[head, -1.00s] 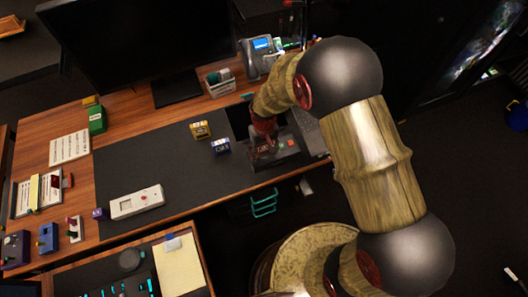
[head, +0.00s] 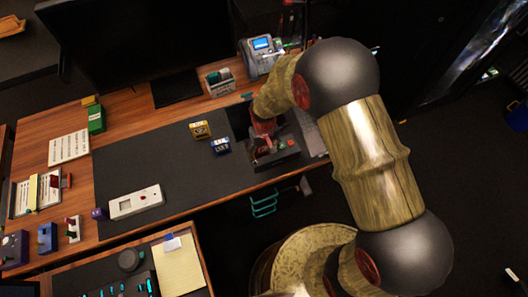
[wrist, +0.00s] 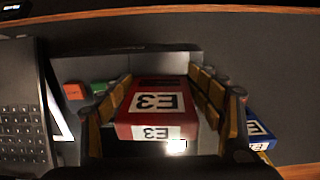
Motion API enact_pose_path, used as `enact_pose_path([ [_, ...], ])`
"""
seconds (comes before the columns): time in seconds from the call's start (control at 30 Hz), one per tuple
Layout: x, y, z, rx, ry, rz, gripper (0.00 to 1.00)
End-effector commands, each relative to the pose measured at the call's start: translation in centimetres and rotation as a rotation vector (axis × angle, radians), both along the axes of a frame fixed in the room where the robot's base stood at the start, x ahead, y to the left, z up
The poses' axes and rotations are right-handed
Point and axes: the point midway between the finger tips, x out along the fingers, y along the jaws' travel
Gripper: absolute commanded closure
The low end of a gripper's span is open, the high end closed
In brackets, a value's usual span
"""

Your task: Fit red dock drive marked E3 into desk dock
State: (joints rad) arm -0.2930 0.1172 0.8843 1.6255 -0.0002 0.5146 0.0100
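The red dock drive (wrist: 150,103) with white E3 labels lies between the two fingers of my gripper (wrist: 162,98) in the wrist view. The fingers press against both its sides. The grey desk dock (wrist: 185,62) is just beyond the drive, with an orange-red button and a green button at its left. The drive's far end is over or at the dock; I cannot tell whether it has entered a slot. In the head view my gripper (head: 262,142) is at the dark dock (head: 288,157) near the desk's front right, and the drive is mostly hidden.
A blue drive (head: 221,146) and a yellow drive (head: 200,130) stand left of the dock on the dark mat (head: 165,165). The blue one also shows in the wrist view (wrist: 259,133). A keyboard (wrist: 20,115) lies on the dock's other side. A white device (head: 136,202) lies farther left.

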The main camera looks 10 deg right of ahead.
Motion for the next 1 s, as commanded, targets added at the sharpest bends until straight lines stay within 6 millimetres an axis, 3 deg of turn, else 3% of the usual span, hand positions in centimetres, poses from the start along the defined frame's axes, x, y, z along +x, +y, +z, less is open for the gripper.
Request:
enact_pose_path([
  [0.47, 0.0, 0.0, 0.7, 0.0, 0.0, 0.0, 0.28],
  [0.63, 0.1, 0.0, 3.2, 0.001, -0.002, 0.0, 0.28],
  [1.0, 0.1, 0.0, 10.8, 0.001, -0.003, 0.0, 0.28],
])
